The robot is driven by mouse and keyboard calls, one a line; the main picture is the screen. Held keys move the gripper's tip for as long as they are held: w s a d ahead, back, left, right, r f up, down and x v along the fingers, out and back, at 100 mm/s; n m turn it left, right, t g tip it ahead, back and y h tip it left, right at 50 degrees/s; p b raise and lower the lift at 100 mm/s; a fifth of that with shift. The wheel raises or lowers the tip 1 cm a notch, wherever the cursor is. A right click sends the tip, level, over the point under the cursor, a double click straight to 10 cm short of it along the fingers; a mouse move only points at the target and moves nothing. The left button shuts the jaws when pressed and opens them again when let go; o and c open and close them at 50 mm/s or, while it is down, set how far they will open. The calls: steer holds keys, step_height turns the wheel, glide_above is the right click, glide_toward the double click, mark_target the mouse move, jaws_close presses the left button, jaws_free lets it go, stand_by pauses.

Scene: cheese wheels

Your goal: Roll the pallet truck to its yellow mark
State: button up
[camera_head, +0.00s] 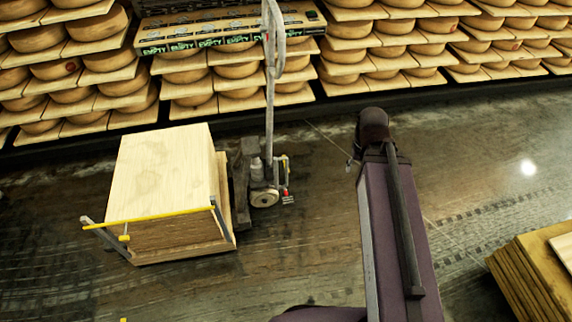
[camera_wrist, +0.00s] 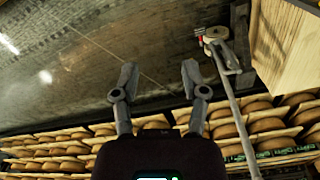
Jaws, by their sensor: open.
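The pallet truck (camera_head: 263,196) stands on the floor left of centre in the head view, its tall grey handle (camera_head: 270,110) upright. A pale wooden block (camera_head: 165,165) sits on its forks. A thin yellow bar or line (camera_head: 165,214) crosses the block's near side, with a small yellow piece (camera_head: 124,238) below it. I cannot tell which yellow is the floor mark. My gripper (camera_wrist: 158,70) is open and empty, its two fingers apart over bare floor. In the wrist view the truck's wheel (camera_wrist: 216,33) and handle (camera_wrist: 232,115) are to the right of the fingers, not touching.
Shelves of cheese wheels (camera_head: 350,55) line the back wall, with a dark ledge below. A stack of wooden boards (camera_head: 530,275) stands at the lower right.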

steer(key=shift+d+f, duration=0.1)
steer(key=w+a+f+n+t+y+b, duration=0.1)
steer(key=w+a+f+n+y+b, duration=0.35)
steer(key=f+b, duration=0.65)
steer(key=w+a+f+n+t+y+b, duration=0.1)
steer(key=w+a+f+n+y+b, duration=0.3)
steer(key=f+b, duration=0.75)
steer(key=w+a+f+n+t+y+b, duration=0.1)
steer(key=w+f+n+t+y+b, duration=0.2)
steer(key=b, duration=2.7)
steer(key=shift+w+f+n+t+y, duration=0.3)
steer(key=shift+w+f+n+y, duration=1.15)
steer(key=shift+w+f+y, duration=2.35)
steer(key=w, duration=0.1)
steer(key=h, duration=0.1)
steer(key=w+f+h, duration=0.1)
steer(key=shift+w+a, duration=0.25)
steer(key=shift+w, duration=0.1)
steer(key=x, duration=1.3)
steer(key=shift+a, duration=0.2)
steer(key=shift+w, duration=0.1)
